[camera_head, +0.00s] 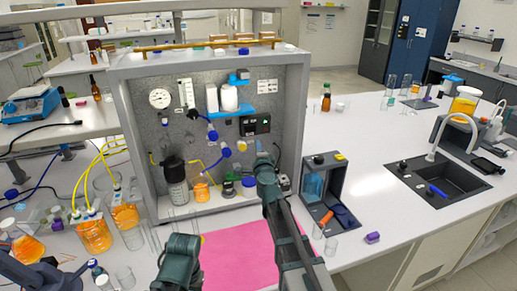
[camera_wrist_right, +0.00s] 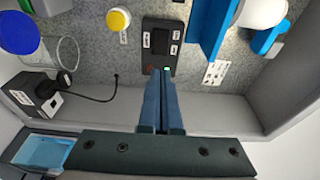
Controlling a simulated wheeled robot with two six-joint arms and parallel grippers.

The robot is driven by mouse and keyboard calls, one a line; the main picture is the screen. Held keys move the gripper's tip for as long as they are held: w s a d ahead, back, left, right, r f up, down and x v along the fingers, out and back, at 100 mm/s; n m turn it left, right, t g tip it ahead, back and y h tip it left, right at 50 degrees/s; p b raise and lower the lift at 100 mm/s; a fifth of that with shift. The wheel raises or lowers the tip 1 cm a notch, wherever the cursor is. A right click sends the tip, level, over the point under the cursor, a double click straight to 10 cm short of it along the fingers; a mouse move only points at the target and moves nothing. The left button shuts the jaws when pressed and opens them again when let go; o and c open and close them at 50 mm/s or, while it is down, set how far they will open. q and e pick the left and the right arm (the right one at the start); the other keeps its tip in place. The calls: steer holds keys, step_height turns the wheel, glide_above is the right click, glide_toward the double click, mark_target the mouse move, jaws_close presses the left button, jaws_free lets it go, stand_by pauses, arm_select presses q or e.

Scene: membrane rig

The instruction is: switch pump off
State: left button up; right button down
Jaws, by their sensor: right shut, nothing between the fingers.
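A black switch box (camera_head: 255,125) is on the back panel of the rig, right of the blue shelf. In the right wrist view, the same black box (camera_wrist_right: 162,37) bears a dark rocker, white labels and a small green-lit spot near the fingertips. My right gripper (camera_wrist_right: 160,78) is shut and empty, its tips at the near end of the box and hiding part of it. I cannot tell whether they touch. In the head view the right gripper (camera_head: 262,160) is inside the rig, just below the box. No fingers of my left gripper show.
The rig frame (camera_head: 296,120) closes in the right side. A small box (camera_wrist_right: 40,97) with a black cable stands near. Blue-capped valves (camera_head: 212,134), a dark-lidded bottle (camera_head: 174,180) and an orange flask (camera_head: 201,187) are to the left. A pink mat (camera_head: 235,255) lies in front.

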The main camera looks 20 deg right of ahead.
mark_target(256, 128)
steer(key=w, duration=0.3)
steer(key=w+d, duration=0.1)
steer(key=w, duration=0.6)
steer(key=shift+w+d, duration=0.4)
steer(key=shift+w+d+n+y, duration=0.35)
steer(key=shift+n+y, duration=0.15)
steer(key=shift+y, duration=0.3)
steer(key=shift+w+d+r+n+y, duration=0.15)
steer(key=shift+n+y, duration=0.35)
steer(key=shift+y, duration=0.25)
steer(key=shift+w+d+n+y, duration=0.1)
steer(key=shift+n+y, duration=0.4)
steer(key=shift+y, duration=0.25)
arm_select(q)
steer(key=shift+s+r, duration=0.15)
steer(key=shift+s, duration=0.1)
arm_select(e)
steer(key=shift+r, duration=0.1)
steer(key=shift+s+d, duration=0.1)
steer(key=shift+s, duration=0.35)
arm_select(q)
steer(key=shift+d, duration=0.35)
arm_select(e)
steer(key=s+d, duration=0.3)
steer(key=s, duration=1)
steer(key=shift+s, duration=0.15)
